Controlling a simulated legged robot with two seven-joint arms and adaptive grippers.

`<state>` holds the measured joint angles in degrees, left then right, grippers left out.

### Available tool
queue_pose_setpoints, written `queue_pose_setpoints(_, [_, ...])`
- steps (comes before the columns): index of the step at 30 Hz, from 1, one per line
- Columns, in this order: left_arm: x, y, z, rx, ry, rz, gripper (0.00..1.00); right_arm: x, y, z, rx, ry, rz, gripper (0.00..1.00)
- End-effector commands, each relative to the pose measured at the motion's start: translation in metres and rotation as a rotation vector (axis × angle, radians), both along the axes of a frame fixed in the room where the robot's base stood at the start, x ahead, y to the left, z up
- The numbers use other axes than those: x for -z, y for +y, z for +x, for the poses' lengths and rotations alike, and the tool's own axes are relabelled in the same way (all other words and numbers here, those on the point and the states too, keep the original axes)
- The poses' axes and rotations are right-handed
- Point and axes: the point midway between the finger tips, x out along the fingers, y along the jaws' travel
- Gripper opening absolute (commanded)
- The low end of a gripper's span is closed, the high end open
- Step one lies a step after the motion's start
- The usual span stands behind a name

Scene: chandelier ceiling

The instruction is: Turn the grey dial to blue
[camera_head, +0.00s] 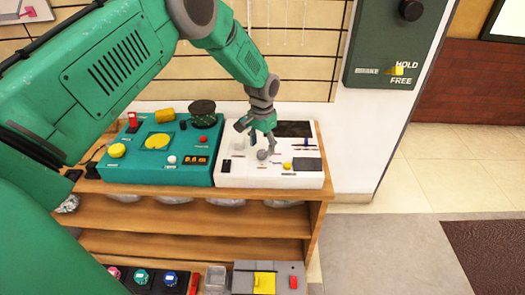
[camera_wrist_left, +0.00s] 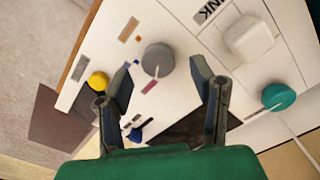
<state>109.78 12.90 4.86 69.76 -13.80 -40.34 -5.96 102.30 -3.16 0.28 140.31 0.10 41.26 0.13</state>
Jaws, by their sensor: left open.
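The grey dial (camera_wrist_left: 157,60) sits on a white panel (camera_head: 235,178). In the left wrist view it lies between and just beyond my open fingertips. An orange-brown mark (camera_wrist_left: 128,30), a small blue mark (camera_wrist_left: 134,63) and a pinkish mark (camera_wrist_left: 150,87) lie around it. I cannot tell which mark the dial points at. My left gripper (camera_wrist_left: 162,82) is open and empty, pointing down over the panel. In the head view the gripper (camera_head: 258,138) is just above the dial (camera_head: 263,155). My right gripper is not in view.
A dark green HOLD/FREE box (camera_head: 385,45) hangs at right.

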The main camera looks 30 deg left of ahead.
Motion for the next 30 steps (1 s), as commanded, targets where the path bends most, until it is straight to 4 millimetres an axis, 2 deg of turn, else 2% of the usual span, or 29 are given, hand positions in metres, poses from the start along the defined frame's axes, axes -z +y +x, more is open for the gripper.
queue_pose_setpoints(1, [-0.013, 0.0, 0.001, 0.0, -0.004, 0.001, 0.51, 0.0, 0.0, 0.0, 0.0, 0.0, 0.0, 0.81])
queue_pose_setpoints(6, [-0.05, 0.001, 0.002, 0.0, -0.003, 0.0, 0.51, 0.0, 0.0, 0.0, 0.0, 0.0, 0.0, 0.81])
queue_pose_setpoints(12, [-0.081, 0.001, 0.001, 0.0, -0.001, 0.0, 0.51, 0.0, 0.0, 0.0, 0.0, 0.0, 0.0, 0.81])
queue_pose_setpoints(18, [-0.092, 0.001, 0.001, 0.0, 0.001, 0.0, 0.51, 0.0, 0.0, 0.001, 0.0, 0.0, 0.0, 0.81])
queue_pose_setpoints(30, [-0.092, 0.001, 0.001, 0.0, 0.001, 0.0, 0.51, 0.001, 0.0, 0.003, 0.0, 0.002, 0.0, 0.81])
